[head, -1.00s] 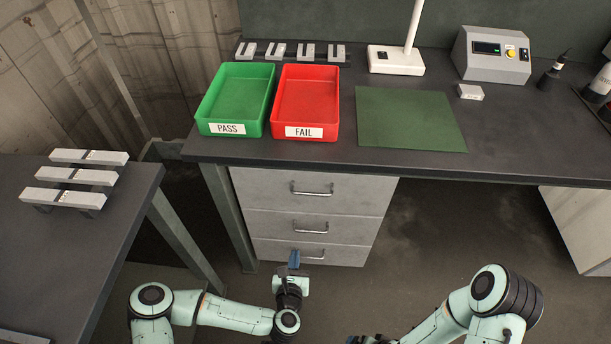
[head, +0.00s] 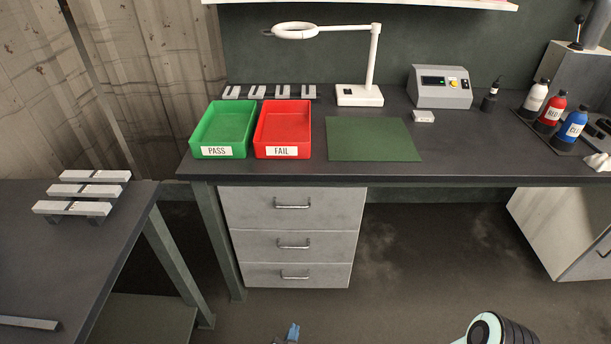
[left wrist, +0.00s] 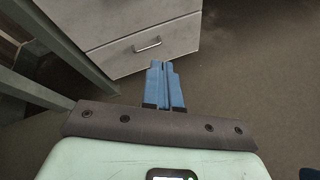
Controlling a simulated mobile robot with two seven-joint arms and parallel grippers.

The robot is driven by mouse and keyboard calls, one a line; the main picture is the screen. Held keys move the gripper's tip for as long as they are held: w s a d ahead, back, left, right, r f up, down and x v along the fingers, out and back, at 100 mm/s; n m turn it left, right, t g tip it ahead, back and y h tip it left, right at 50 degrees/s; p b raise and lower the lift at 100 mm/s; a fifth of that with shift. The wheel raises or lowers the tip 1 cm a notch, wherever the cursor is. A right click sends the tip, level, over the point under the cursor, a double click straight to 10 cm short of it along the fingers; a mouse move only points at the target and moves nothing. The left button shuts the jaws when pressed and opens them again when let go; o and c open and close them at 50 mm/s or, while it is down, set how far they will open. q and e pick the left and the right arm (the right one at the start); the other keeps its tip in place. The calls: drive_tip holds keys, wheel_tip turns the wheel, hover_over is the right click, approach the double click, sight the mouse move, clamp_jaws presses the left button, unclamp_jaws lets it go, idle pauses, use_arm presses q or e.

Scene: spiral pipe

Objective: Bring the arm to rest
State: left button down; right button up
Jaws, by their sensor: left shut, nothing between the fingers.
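My left gripper (head: 292,332) shows only its blue fingertips at the bottom edge of the head view, low in front of the drawer unit. In the left wrist view its two blue fingers (left wrist: 164,85) lie together, shut and empty. Beyond them are the drawer fronts (left wrist: 140,50) and the bare floor. The fingers appear clear of the drawers. Part of my other arm (head: 490,330) shows at the bottom right of the head view; its gripper is out of the picture.
A workbench (head: 270,172) holds a green PASS tray (head: 246,152), a red FAIL tray (head: 308,152), a green mat (head: 373,140) and a white lamp (head: 360,95). A side table (head: 60,260) with grey bars stands left. Open floor (head: 420,270) lies right of the drawers.

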use_arm(q)
drive_tip(key=s+a+f+m+g, duration=0.55)
drive_tip(key=s+m, duration=0.25)
drive_tip(key=m, duration=0.4)
drive_tip(key=s+a+f+m+g, duration=0.55)
drive_tip(key=s+m, duration=0.25)
drive_tip(key=m, duration=0.3)
drive_tip(key=s+d+r+m+g+p, duration=0.1)
drive_tip(key=s+r+p, duration=0.3)
drive_tip(key=r+p, duration=0.5)
drive_tip(key=s+d+r+m+g+p, duration=0.1)
drive_tip(key=s+r+p, duration=0.3)
drive_tip(key=r+p, duration=0.6)
drive_tip(key=shift+s+g+h, duration=0.25)
drive_tip(key=shift+g+h, duration=0.15)
drive_tip(key=shift+g, duration=0.1)
use_arm(e)
drive_tip(key=s+a+r+g, duration=0.1)
drive_tip(key=s+a+r, duration=0.1)
drive_tip(key=r, duration=0.7)
drive_tip(key=s+a+r+g+y, duration=0.1)
drive_tip(key=s+r, duration=0.3)
drive_tip(key=r, duration=0.6)
drive_tip(key=shift+s+a+n+g, duration=0.4)
drive_tip(key=shift+a+g, duration=0.1)
drive_tip(key=shift+g, duration=0.2)
drive_tip(key=shift+r, duration=0.1)
